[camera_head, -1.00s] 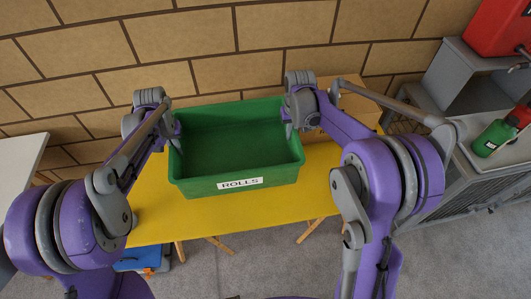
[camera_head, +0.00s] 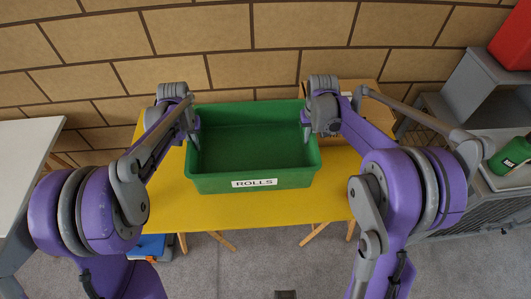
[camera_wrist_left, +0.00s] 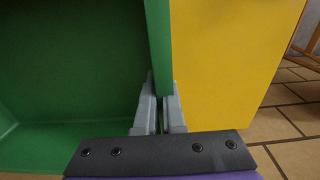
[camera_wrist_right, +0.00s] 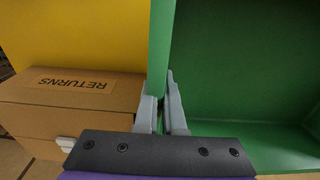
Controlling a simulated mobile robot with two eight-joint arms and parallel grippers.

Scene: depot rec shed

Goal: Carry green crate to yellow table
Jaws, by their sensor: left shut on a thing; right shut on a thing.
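The green crate (camera_head: 250,183) with a "ROLLS" label looks empty. It is over the yellow table (camera_head: 200,215); I cannot tell whether it rests on the top or hangs just above it. My left gripper (camera_head: 195,132) is shut on the crate's left wall, and in the left wrist view its fingers (camera_wrist_left: 160,112) straddle the green wall (camera_wrist_left: 158,40). My right gripper (camera_head: 306,128) is shut on the right wall, with its fingers (camera_wrist_right: 162,112) on either side of it in the right wrist view.
A cardboard "RETURNS" box (camera_wrist_right: 75,92) stands right of the crate, behind my right arm in the head view. A white table (camera_head: 25,150) is at the left. A brick wall is behind.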

